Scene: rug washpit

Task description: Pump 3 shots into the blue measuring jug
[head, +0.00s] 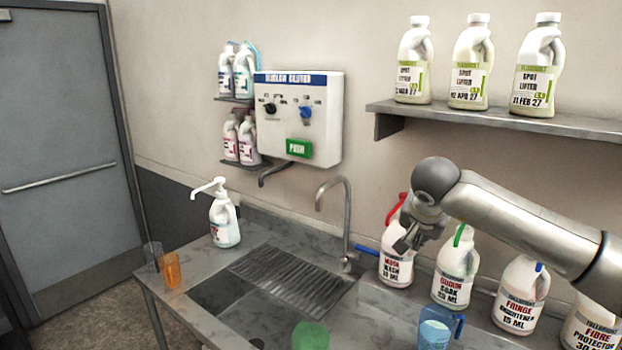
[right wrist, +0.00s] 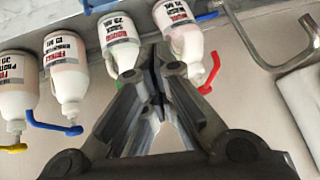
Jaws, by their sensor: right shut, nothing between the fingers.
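The blue measuring jug (head: 436,333) stands on the counter at the bottom of the head view, its lower part cut off. Several white pump bottles line the wall: a red-pump one (head: 396,268), a green-pump one (head: 452,282), a blue-pump one (head: 518,302) and a fibre protector bottle (head: 592,325). My right gripper (head: 403,243) is shut and empty, in front of the red-pump bottle's upper part. In the right wrist view the shut fingers (right wrist: 157,65) overlap the green-pump bottle (right wrist: 118,38), beside the red-pump bottle (right wrist: 181,32). I cannot tell whether they touch. My left gripper is not in view.
A steel tap (head: 346,215) and sink with a ridged drainer (head: 290,285) lie left of the bottles. A green vessel (head: 310,336), orange cup (head: 170,270) and another pump bottle (head: 224,222) stand around it. A shelf (head: 500,118) holds jugs above my right arm.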

